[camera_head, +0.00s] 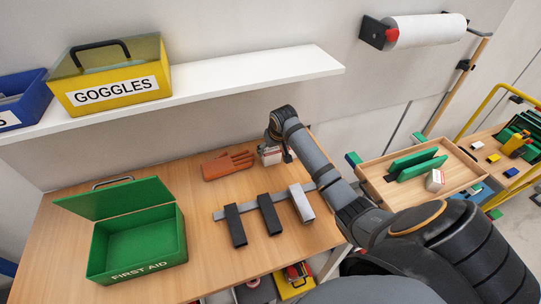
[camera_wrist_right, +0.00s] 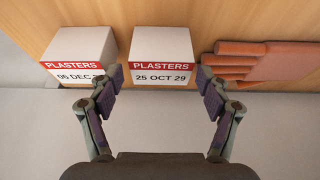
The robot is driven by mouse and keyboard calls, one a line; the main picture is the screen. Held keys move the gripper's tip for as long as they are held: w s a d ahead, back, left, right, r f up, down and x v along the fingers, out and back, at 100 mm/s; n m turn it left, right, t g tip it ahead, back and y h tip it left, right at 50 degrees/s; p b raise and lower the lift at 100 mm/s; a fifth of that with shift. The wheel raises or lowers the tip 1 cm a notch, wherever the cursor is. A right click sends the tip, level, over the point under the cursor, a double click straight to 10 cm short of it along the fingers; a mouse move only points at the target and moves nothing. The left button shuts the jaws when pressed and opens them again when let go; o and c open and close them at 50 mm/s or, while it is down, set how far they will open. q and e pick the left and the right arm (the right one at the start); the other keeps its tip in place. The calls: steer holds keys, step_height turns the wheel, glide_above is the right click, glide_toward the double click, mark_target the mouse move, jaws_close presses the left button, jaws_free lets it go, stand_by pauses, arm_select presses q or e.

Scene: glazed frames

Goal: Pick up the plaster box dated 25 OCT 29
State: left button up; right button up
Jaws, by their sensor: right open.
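The plaster box dated 25 OCT 29 (camera_wrist_right: 162,50) is white with a red PLASTERS band and stands on the wooden table. My right gripper (camera_wrist_right: 160,88) is open, with a finger toward each side of this box's labelled front; I cannot tell whether they touch it. A second plaster box (camera_wrist_right: 80,48), its date partly hidden behind the left finger and starting 06 DEC, stands to its left. In the head view my right gripper (camera_head: 279,146) is over the plaster boxes (camera_head: 270,155) near the wall and partly covers them. My left gripper is not in view.
An orange glove (camera_head: 227,165) lies beside the boxes; it also shows in the wrist view (camera_wrist_right: 265,62). An open green first aid box (camera_head: 140,245) stands at left. A rail with dark blocks (camera_head: 268,215) lies in front. A shelf (camera_head: 230,88) overhangs behind.

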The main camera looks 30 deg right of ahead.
mark_target(272, 151)
steer(key=shift+p+x, duration=0.6)
steer(key=shift+x, duration=1.65)
steer(key=shift+a+f, duration=0.1)
steer(key=shift+f, duration=0.2)
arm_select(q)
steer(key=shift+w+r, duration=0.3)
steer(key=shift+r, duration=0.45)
arm_select(e)
steer(key=shift+r, duration=0.1)
steer(key=c, duration=0.8)
steer(key=shift+r+b, duration=0.3)
steer(key=shift+r, duration=0.15)
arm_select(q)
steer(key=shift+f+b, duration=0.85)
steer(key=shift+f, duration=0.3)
arm_select(e)
steer(key=shift+s+d+r, duration=0.2)
steer(key=shift+s+r, duration=1.8)
steer(key=shift+s, duration=0.35)
steer(key=shift+s+d+r, duration=0.15)
steer(key=shift+s+r, duration=1.9)
steer(key=shift+s, duration=0.3)
steer(key=shift+s+d+r, duration=0.2)
steer(key=shift+s+r, duration=1.8)
steer(key=shift+s, duration=0.35)
